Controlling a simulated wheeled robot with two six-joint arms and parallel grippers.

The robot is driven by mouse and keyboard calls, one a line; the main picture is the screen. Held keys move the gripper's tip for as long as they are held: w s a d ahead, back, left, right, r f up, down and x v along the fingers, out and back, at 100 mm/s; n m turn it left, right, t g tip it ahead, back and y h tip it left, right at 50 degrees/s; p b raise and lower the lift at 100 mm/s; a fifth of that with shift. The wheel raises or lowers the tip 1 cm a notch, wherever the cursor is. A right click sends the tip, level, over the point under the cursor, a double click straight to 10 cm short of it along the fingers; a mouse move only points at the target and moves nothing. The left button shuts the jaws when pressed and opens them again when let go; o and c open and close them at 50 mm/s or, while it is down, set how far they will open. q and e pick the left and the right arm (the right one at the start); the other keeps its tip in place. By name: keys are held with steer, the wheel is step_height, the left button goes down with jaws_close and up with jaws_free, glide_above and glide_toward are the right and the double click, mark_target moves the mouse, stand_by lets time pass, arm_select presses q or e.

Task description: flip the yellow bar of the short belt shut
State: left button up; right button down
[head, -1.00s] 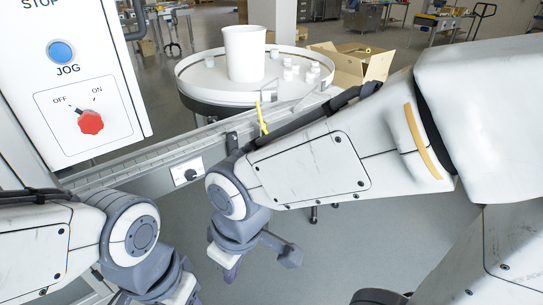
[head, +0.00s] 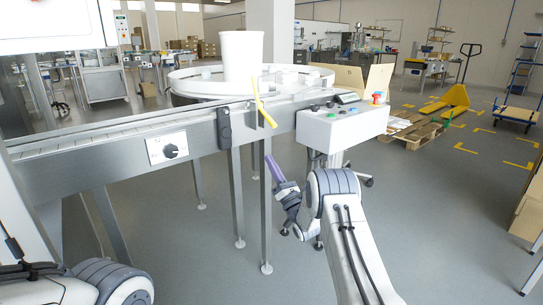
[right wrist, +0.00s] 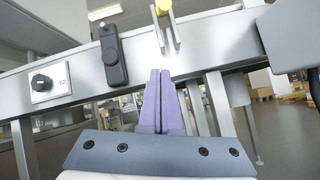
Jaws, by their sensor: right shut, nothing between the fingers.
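The yellow bar (head: 262,105) sits at the conveyor's front edge, just before the round table. It slants from upper left down to lower right, its lower end sticking out past the edge. In the right wrist view, a yellow end (right wrist: 163,7) shows at the top, by two thin metal plates. The belt (head: 110,130) runs along the metal frame to the left of the bar. My right gripper (head: 268,160) is below the bar, apart from it, with its purple fingers pointing up. In the right wrist view its fingers (right wrist: 160,75) are together and empty. My left gripper is out of view.
A black handle-like fitting (head: 224,127) and a knob panel (head: 167,148) are on the frame's front. A white control box (head: 343,125) stands right of the bar. A white bucket (head: 241,58) stands on the round table (head: 190,84). Metal legs stand below the frame.

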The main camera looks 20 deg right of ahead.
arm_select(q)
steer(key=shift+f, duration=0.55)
arm_select(e)
steer(key=shift+s+d+f+n+t+y, duration=0.3)
steer(key=shift+s+d+f+n+t, duration=0.1)
steer(key=shift+s+d+f+n, duration=0.6)
steer(key=shift+w+r, duration=0.15)
arm_select(q)
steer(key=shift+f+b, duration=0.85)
steer(key=shift+b, duration=0.15)
arm_select(e)
steer(key=w+r, duration=0.5)
steer(key=r, duration=0.5)
steer(key=shift+w+a, duration=0.25)
steer(key=shift+a, duration=0.1)
steer(key=shift+d+r, duration=0.1)
